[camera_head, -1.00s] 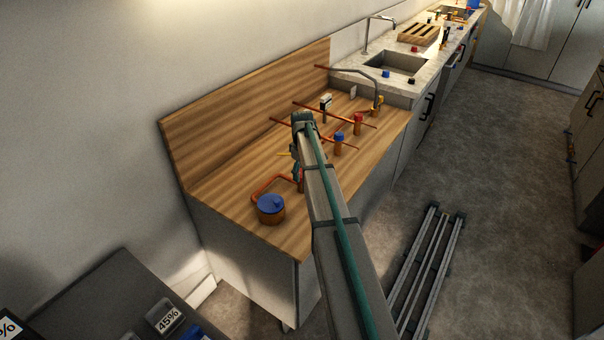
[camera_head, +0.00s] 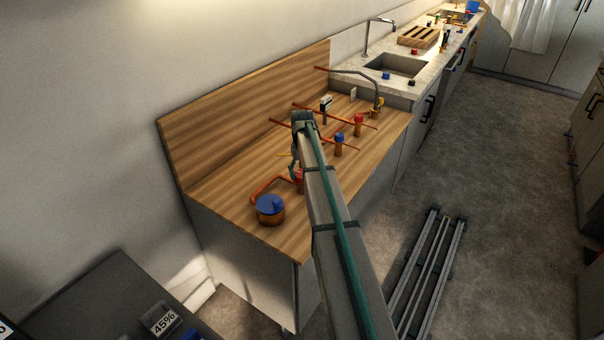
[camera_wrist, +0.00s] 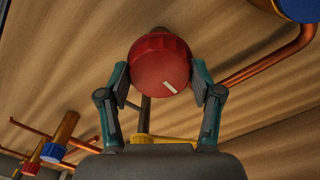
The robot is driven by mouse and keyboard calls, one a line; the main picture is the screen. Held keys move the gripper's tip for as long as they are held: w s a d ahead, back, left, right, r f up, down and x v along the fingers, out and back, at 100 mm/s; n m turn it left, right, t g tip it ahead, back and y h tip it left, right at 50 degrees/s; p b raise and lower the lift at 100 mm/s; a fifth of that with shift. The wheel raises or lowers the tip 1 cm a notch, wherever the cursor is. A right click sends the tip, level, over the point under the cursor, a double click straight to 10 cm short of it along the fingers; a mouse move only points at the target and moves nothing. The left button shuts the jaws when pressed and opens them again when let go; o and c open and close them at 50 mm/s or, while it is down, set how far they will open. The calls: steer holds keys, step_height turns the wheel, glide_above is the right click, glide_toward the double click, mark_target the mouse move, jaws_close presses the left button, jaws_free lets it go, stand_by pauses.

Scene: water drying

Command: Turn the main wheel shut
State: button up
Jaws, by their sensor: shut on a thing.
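The red wheel (camera_wrist: 160,64) fills the upper middle of the wrist view, a ribbed round knob with a short white mark at its lower right. My gripper (camera_wrist: 160,80) has one finger on each side of it, shut on its rim. In the head view the red wheel (camera_head: 299,175) shows only in part, beside my gripper (camera_head: 294,168) and partly hidden by my arm. I cannot tell from the frames which wheel is labelled main.
A blue-topped copper drum (camera_head: 270,208) stands at the near end of the wooden counter (camera_head: 225,190), joined to copper pipe. Blue (camera_head: 339,139) and red (camera_head: 358,120) knobs stand farther along. Yellow parts (camera_wrist: 160,139) lie below the wheel in the wrist view.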

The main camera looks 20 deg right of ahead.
stand_by(0.4)
steer(key=o, duration=1.1)
steer(key=shift+o, duration=0.2)
steer(key=shift+r, duration=0.15)
step_height(320, 180, up, 12)
